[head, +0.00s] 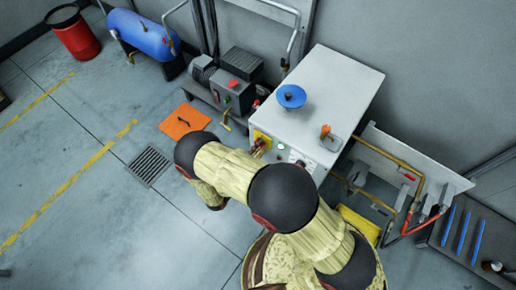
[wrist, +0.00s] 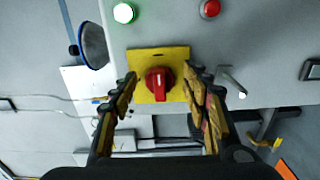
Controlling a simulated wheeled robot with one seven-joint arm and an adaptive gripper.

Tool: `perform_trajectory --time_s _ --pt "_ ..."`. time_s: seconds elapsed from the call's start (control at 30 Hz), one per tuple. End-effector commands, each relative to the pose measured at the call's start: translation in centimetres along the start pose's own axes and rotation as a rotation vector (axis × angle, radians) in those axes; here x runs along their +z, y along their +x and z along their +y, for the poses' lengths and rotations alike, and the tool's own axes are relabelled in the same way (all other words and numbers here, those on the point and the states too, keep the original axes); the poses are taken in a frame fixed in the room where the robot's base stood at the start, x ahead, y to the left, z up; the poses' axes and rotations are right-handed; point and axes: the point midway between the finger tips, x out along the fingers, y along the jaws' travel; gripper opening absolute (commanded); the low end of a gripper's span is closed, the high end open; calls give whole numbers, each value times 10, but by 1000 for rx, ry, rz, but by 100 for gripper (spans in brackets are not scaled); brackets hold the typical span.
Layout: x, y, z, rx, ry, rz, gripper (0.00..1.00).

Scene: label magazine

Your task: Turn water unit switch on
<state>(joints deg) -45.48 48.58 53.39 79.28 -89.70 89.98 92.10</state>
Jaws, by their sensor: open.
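The switch is a red rotary knob (wrist: 159,86) on a square yellow plate (wrist: 143,58), fixed to the light grey face of the water unit (wrist: 270,60). Its white mark points down in the wrist view. My gripper (wrist: 160,76) is open, with one finger on each side of the knob and visible gaps between. I cannot tell how far the fingertips are from the plate. In the head view the unit is a white cabinet (head: 345,80), and the yellow plate (head: 262,138) shows at its front edge. My arm hides much of the front and the knob there.
A lit green button (wrist: 124,13) and a red button (wrist: 209,9) sit beyond the plate. The floor at the left is mostly clear, with an orange plate (head: 184,121).

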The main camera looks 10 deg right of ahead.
Motion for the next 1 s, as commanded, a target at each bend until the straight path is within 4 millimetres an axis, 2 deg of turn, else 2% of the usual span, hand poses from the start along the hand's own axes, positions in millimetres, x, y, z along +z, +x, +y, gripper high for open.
perform_trajectory --time_s 0.17,0.4,0.6,0.8,1.0 --pt "-1 -20 0 0 0 5 47" --pt "-2 -68 0 0 0 6 47" --pt "-1 -101 0 0 0 4 47" --pt "0 -117 0 0 -1 2 47" --pt "0 -119 0 0 -1 1 47"
